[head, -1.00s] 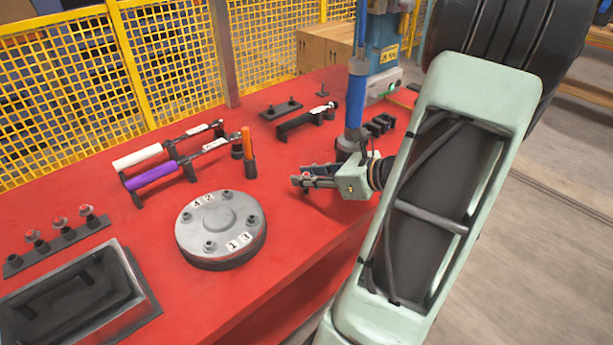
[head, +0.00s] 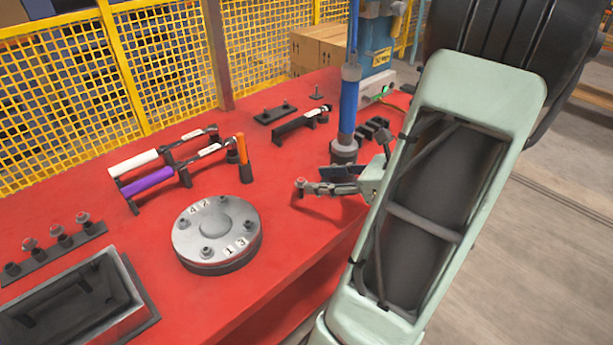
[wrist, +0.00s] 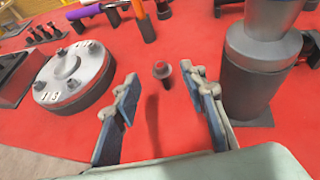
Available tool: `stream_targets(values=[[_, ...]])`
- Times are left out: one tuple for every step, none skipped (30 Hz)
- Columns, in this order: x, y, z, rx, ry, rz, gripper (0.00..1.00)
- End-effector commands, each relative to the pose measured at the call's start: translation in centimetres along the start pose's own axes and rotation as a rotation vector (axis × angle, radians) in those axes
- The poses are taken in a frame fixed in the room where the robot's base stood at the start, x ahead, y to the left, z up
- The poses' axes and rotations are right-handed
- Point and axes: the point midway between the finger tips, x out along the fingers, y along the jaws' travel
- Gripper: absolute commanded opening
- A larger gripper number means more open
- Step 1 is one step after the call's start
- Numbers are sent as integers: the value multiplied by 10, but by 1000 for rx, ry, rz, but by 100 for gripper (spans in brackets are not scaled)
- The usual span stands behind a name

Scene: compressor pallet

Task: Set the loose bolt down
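The loose bolt (head: 300,186) stands upright on the red table, to the right of the round flange cover (head: 217,232). It has a red top. In the wrist view the bolt (wrist: 161,71) shows between and just beyond my fingertips, with a gap on both sides. My gripper (head: 316,180) is low over the table, pointing left towards the bolt. Its fingers are spread wide and empty; both show in the wrist view (wrist: 158,84). The bolt's foot is small and dark, so its contact with the table is hard to make out.
A blue column (head: 347,110) on a grey base stands close behind my gripper. A rack with several red-topped bolts (head: 52,249) and a dark tray (head: 140,290) are at the left. White and purple-handled tools (head: 147,181) lie behind the cover. Table around the bolt is clear.

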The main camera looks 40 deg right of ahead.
Motion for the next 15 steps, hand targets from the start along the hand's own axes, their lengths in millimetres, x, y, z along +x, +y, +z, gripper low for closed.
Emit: stream_targets(values=[[-12, -2, 2, -1, 1, -4, 39], [-18, -1, 2, 0, 0, -4, 39], [-26, -1, 2, 0, 1, -4, 39], [-31, -1, 1, 1, 1, -3, 39], [-35, -1, 1, 1, 0, -3, 39], [-40, -1, 1, 1, 0, -2, 39], [-44, 0, 1, 1, 0, -1, 39], [-47, 0, 1, 1, 0, -1, 39], [-50, -1, 1, 1, 0, -1, 39], [-52, 0, 0, 1, 0, -1, 39], [-53, 0, 0, 1, 0, -1, 39], [-55, 0, 0, 1, 0, 0, 39], [-55, 0, 0, 1, 0, 0, 39], [-56, 0, 0, 1, 0, 1, 39], [-56, 0, 0, 1, 0, 1, 39]])
